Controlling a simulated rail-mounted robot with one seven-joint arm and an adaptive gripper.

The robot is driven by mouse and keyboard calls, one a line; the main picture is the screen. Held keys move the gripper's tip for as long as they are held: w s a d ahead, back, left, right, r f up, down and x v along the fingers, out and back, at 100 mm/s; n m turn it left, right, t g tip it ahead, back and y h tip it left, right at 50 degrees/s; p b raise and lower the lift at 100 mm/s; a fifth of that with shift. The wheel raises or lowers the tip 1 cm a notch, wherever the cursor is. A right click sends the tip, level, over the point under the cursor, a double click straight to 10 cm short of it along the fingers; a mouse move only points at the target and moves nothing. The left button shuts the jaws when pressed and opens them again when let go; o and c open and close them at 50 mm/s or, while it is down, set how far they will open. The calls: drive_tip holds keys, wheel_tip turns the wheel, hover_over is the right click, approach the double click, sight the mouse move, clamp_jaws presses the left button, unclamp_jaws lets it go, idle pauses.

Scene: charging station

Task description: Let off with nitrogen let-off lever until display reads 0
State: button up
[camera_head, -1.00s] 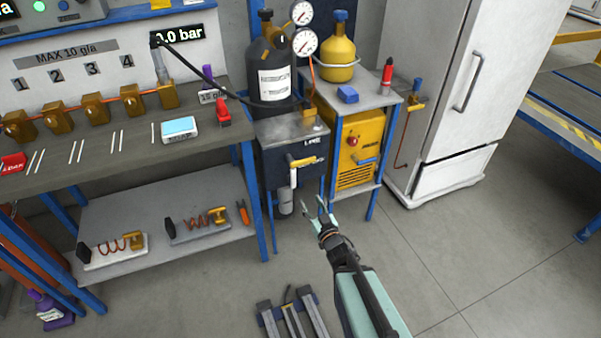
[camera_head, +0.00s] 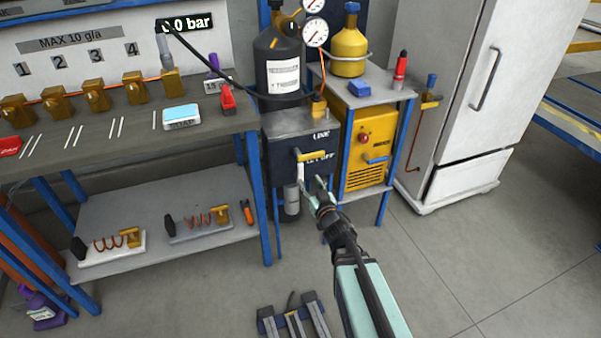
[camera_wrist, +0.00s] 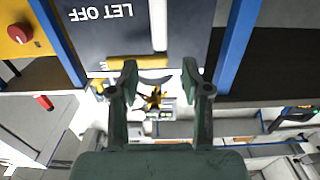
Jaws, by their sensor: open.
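The let-off lever (camera_head: 312,155) is a yellow bar lying roughly level on the front of a dark box (camera_head: 283,160), beside "LET OFF" lettering. A white vertical strip (camera_head: 300,172) runs below it. In the wrist view the lever (camera_wrist: 120,62) lies just beyond the fingertips, mostly towards the left finger. My gripper (camera_head: 314,184) is open and empty, just below the lever; I cannot tell whether it touches. The pressure display (camera_head: 196,24) appears to read 0.0 bar, with a hose fitting partly covering its left digits.
A yellow machine (camera_head: 367,150) stands right of the dark box, with a blue post between them. A black cylinder (camera_head: 279,60) and gauges (camera_head: 315,32) are above. The workbench (camera_head: 130,130) is at left, a white fridge (camera_head: 470,90) at right.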

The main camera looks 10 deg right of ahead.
sight(301, 167)
drive_tip(key=w, duration=0.3)
drive_tip(key=w+a, duration=0.1)
drive_tip(key=w, duration=0.5)
drive_tip(key=shift+w+a+r, duration=0.1)
drive_tip(key=shift+w+a, duration=0.15)
drive_tip(key=shift+w, duration=0.15)
clamp_jaws()
